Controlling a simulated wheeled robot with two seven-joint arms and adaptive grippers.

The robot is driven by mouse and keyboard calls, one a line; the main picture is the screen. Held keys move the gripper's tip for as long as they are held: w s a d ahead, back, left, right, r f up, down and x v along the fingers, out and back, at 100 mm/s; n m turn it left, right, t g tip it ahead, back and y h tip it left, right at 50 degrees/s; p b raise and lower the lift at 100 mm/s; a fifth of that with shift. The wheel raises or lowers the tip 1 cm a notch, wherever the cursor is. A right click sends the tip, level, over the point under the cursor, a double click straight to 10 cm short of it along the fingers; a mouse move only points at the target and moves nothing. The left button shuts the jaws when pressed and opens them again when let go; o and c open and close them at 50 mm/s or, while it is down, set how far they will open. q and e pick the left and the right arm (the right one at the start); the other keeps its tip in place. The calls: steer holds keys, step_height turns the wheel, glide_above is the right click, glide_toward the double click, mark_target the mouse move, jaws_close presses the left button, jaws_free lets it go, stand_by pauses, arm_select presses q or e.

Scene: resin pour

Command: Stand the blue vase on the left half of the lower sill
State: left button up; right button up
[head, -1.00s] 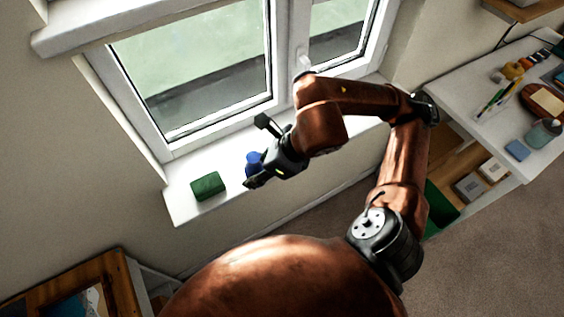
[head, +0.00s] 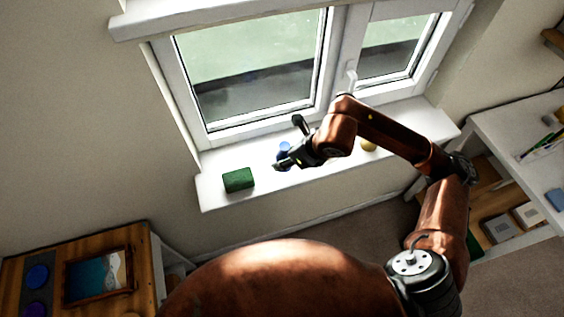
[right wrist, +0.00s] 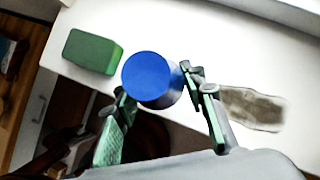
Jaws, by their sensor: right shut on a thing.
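The blue vase (head: 284,148) is over the left half of the lower sill (head: 213,194), just right of a green block. My right gripper (head: 290,143) has its fingers on either side of the vase and is shut on it. In the right wrist view the round blue end of the vase (right wrist: 150,77) faces the camera between the fingertips (right wrist: 157,88). The gripper hides part of the vase in the head view. I cannot tell whether its base touches the sill. My left gripper is not in view.
The green block (head: 239,180) lies near the sill's left end. A yellowish round thing (head: 369,146) is on the sill behind my right arm. A grey-brown patch (right wrist: 252,108) shows on the sill in the wrist view. The window (head: 250,75) rises behind.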

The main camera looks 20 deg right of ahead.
steer(key=shift+w+a+f, duration=0.2)
steer(key=shift+w+f, duration=0.45)
steer(key=shift+f, duration=0.1)
steer(key=shift+w+f, duration=0.2)
steer(key=shift+f, duration=1.55)
steer(key=shift+f, duration=0.1)
steer(key=shift+f, duration=0.15)
steer(key=o, duration=1.3)
steer(key=shift+s+r, duration=0.1)
steer(key=shift+r, duration=0.4)
steer(key=v, duration=1.1)
steer(key=shift+r, duration=0.2)
